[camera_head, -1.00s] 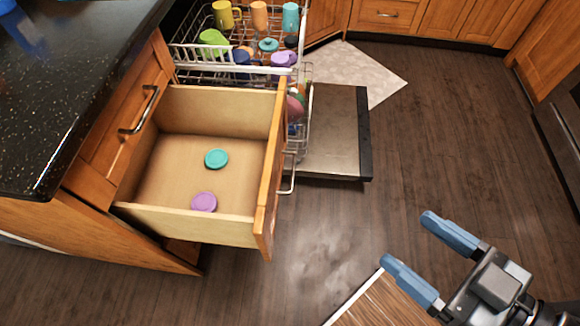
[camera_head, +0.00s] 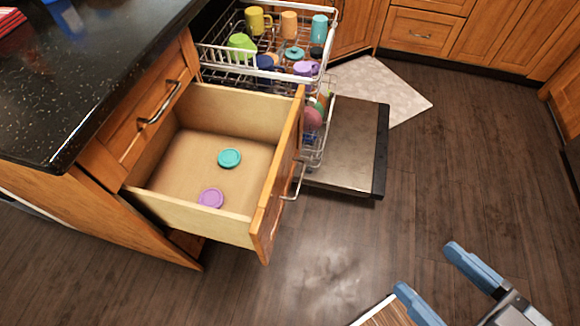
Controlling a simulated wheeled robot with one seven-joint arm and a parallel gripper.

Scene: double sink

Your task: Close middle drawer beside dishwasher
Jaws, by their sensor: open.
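The middle drawer (camera_head: 160,212) is pulled well out of the wooden cabinet, below a shut top drawer (camera_head: 140,110). Its wooden front (camera_head: 272,195) faces right and has a metal bar handle (camera_head: 296,182). A teal lid (camera_head: 229,158) and a purple lid (camera_head: 211,198) lie flat inside it. The dishwasher (camera_head: 345,145) beside it is open, with its door down and its racks out. My gripper (camera_head: 430,268) is at the lower right, blue fingers apart and empty. It is to the right of the drawer front and does not touch it.
The upper dish rack (camera_head: 262,60) holds several cups and lids and sticks out behind the drawer. A black speckled countertop (camera_head: 80,85) overhangs at left. A pale mat (camera_head: 392,90) lies beyond the dishwasher door. The dark wood floor (camera_head: 460,170) is clear at right.

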